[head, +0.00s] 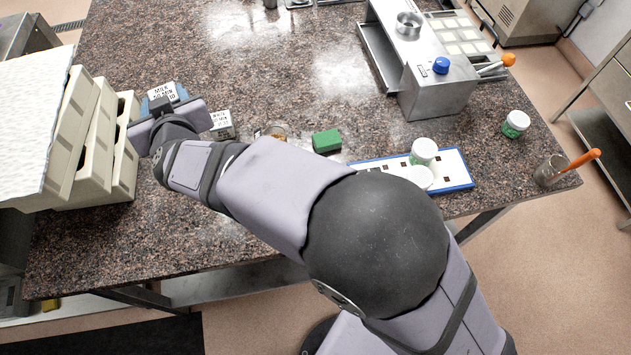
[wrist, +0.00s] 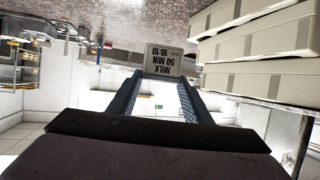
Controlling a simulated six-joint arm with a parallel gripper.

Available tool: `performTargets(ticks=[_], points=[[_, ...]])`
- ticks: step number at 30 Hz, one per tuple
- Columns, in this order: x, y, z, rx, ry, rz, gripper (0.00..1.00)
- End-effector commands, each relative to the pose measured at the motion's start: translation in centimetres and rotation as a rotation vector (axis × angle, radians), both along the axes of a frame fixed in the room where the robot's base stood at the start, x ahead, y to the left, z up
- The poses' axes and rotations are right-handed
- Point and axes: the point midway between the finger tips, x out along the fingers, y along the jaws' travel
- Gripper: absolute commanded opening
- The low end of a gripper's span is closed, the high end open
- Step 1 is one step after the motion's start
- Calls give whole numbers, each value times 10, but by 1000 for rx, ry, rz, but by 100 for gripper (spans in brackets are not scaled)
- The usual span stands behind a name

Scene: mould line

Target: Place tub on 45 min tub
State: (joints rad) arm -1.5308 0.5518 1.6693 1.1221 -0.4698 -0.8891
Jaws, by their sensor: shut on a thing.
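A white tub labelled "MILK 50 MIN" (head: 166,92) shows just beyond my gripper (head: 160,99) in the head view, beside the tray stack. In the wrist view the same tub (wrist: 164,61) appears upside down, between the fingertips of my gripper (wrist: 162,75), which is shut on it. Its height above the counter is hard to tell. A second white labelled tub (head: 222,123) stands on the counter to the right of my gripper; its label is too small to read surely. My arm hides part of the counter around both tubs.
A stack of cream trays (head: 121,150) stands close at the left. A green block (head: 326,140), a white-and-blue board (head: 452,166) and a lidded jar (head: 424,150) lie to the right. A metal machine (head: 437,90) stands at the back right. The back left of the granite counter (head: 150,45) is clear.

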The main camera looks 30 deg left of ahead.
Motion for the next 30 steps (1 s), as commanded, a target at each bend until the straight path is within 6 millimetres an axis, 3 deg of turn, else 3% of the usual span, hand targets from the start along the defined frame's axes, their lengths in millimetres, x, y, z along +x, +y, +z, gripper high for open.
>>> performTargets(ticks=[1, 4, 9, 14, 22, 27, 30], points=[[-19, -3, 5, 2, 0, 4, 20], [-42, -18, 7, 0, -1, -36, 20], [-44, -54, -1, -2, -1, -179, 20], [-18, -100, -16, -3, -3, -376, 20], [32, -198, -44, -3, -5, -750, 20], [48, -252, -47, 1, -2, -942, 20], [53, -273, -42, 3, -1, -1022, 20]])
